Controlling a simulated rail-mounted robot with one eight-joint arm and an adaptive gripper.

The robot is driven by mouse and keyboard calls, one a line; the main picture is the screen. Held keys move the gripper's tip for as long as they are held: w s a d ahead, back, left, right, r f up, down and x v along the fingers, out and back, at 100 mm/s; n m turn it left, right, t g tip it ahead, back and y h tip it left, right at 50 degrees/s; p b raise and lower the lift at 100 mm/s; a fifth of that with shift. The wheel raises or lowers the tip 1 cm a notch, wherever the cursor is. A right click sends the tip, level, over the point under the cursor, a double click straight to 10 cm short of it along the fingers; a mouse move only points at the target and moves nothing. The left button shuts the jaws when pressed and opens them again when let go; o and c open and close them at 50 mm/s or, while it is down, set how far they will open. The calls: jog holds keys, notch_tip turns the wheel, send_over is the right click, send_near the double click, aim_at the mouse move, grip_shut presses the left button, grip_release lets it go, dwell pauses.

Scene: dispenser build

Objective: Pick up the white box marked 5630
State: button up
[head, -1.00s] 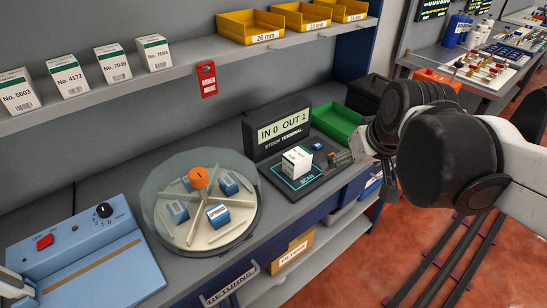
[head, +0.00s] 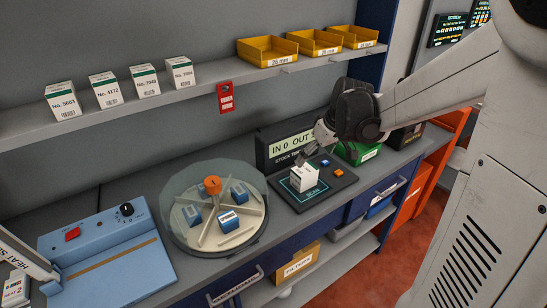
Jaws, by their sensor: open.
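A white box with a green top edge (head: 305,178) stands upright on the dark scan pad (head: 325,190) in front of the stock terminal; its number is too small to read. Several similar white boxes stand on the shelf. Their labels look like 5603 (head: 63,101), 4172 (head: 106,90), 7049 (head: 145,82) and one I cannot read surely (head: 181,73). I cannot pick out a label reading 5630. My gripper (head: 304,158) is open, pointing down and left, just above the box on the pad. Whether it touches the box I cannot tell.
The stock terminal (head: 284,143) reads IN 0. A round covered dispenser (head: 213,245) with blue boxes and a blue heat sealer (head: 110,262) stand left. Yellow bins (head: 262,52) sit on the shelf.

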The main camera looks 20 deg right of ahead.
aim_at(306, 170)
jog(key=x, duration=0.8)
jog(key=shift+w+d+f, duration=0.1)
jog(key=shift+f, duration=0.1)
jog(key=shift+d+x, duration=0.2)
jog(key=shift+x, duration=2.35)
jog(key=shift+w+a, duration=0.1)
jog(key=shift+w, duration=0.1)
jog(key=shift+c, duration=0.5)
jog(key=shift+r, duration=0.1)
jog(key=c, duration=1.5)
jog(key=shift+r, duration=0.15)
